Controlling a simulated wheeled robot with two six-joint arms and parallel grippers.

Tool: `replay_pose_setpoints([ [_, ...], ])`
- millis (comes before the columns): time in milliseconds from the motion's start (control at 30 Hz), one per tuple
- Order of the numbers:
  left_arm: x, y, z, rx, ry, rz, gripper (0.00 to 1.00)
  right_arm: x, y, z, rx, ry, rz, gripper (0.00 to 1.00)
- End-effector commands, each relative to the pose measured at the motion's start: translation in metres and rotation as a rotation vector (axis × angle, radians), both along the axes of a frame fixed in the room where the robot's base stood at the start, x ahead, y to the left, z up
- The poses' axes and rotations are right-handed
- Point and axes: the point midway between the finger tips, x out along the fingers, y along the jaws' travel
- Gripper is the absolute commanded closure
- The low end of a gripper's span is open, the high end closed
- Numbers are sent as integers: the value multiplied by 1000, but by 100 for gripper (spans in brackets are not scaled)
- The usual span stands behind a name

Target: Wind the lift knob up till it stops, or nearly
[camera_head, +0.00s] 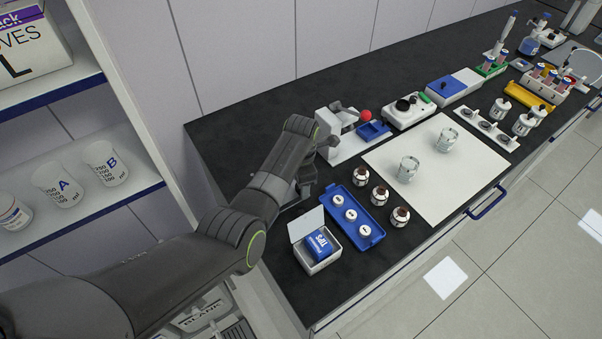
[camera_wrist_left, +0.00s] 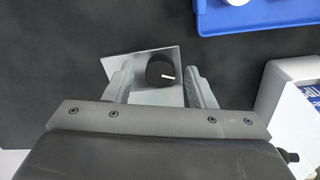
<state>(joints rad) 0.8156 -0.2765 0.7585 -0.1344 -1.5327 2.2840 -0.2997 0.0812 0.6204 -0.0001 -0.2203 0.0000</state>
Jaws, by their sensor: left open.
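The lift knob (camera_wrist_left: 160,70) is black and round with a white index line, and sits on a light grey metal plate (camera_wrist_left: 150,96) in the left wrist view. My left gripper (camera_wrist_left: 158,74) is open. Its two fingers stand on either side of the knob, with gaps visible between knob and fingers; I cannot tell how deep they reach. In the head view my left gripper (camera_head: 304,178) is over the counter's near left part, and my arm hides the knob there. My right gripper is not in view.
An open white tip box (camera_head: 318,250) and a blue tray (camera_head: 372,238) with white-capped items lie close to the gripper's right. Brown-capped jars (camera_head: 379,195) stand beyond. A white device with a red ball (camera_head: 365,115) is behind. A shelf (camera_head: 85,200) stands at left.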

Motion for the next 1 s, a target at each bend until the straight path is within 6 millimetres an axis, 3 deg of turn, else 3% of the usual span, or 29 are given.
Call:
replay_pose_setpoints([
  [267, 0, -1, 31, -3, -4, 1, 50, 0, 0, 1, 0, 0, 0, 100],
  [767, -2, -2, 148, -1, -8, -1, 50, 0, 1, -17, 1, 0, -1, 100],
  [800, -3, -1, 158, 0, -1, 0, 50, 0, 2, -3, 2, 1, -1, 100],
  [1000, -3, -1, 171, 0, -1, 0, 50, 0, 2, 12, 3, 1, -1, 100],
])
